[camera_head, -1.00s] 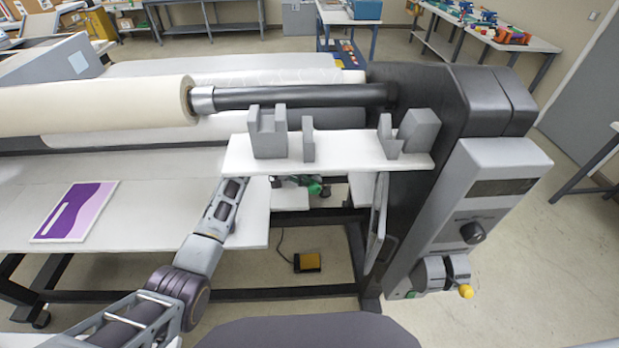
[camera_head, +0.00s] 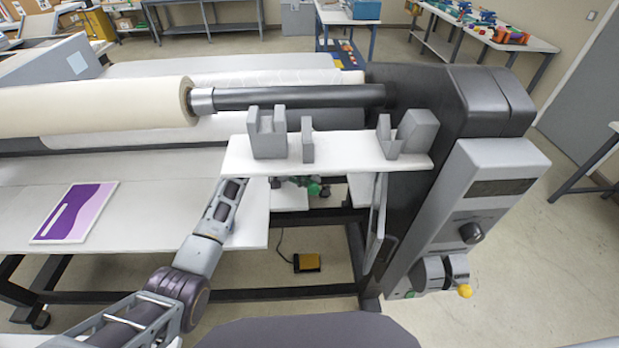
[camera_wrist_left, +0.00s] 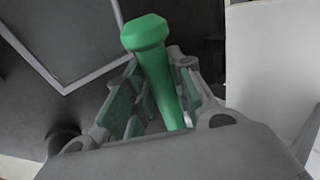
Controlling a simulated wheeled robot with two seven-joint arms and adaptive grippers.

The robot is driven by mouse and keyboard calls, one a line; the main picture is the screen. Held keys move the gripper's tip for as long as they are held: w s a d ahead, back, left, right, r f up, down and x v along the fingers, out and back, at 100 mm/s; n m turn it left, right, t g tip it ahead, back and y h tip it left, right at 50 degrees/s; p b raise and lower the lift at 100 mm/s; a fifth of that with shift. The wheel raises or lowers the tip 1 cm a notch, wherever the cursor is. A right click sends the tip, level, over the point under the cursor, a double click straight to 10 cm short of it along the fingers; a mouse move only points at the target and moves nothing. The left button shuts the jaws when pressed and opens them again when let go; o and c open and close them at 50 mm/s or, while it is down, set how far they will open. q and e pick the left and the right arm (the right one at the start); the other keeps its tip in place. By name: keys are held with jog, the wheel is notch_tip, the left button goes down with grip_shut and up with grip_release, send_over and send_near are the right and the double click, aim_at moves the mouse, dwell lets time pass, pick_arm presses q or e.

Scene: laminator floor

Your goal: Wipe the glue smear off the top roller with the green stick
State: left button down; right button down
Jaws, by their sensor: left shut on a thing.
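A dark roller bar (camera_head: 300,97) runs behind the shelf into the machine's right housing. I cannot tell whether this is the top roller. No glue smear is visible in either view. My right gripper is out of view.
The white shelf (camera_head: 345,153) carries grey holders (camera_head: 268,135) above my left gripper. A cream roll (camera_head: 95,106) is at the left. The grey control housing (camera_head: 475,215) stands at the right. A purple-printed sheet (camera_head: 75,212) lies on the bed. A yellow pedal (camera_head: 307,262) is on the floor.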

pick_arm(q)
jog(key=shift+d, duration=0.35)
dwell(0.3)
jog(key=shift+d, duration=0.8)
jog(key=shift+w+b, duration=0.55)
jog(key=shift+w, duration=0.2)
dwell(1.2)
jog(key=shift+w, duration=0.2)
dwell(1.6)
jog(key=shift+a+r+p, duration=0.1)
jog(key=shift+a+p, duration=0.25)
jog(key=shift+a, duration=0.05)
jog(key=shift+a, duration=0.75)
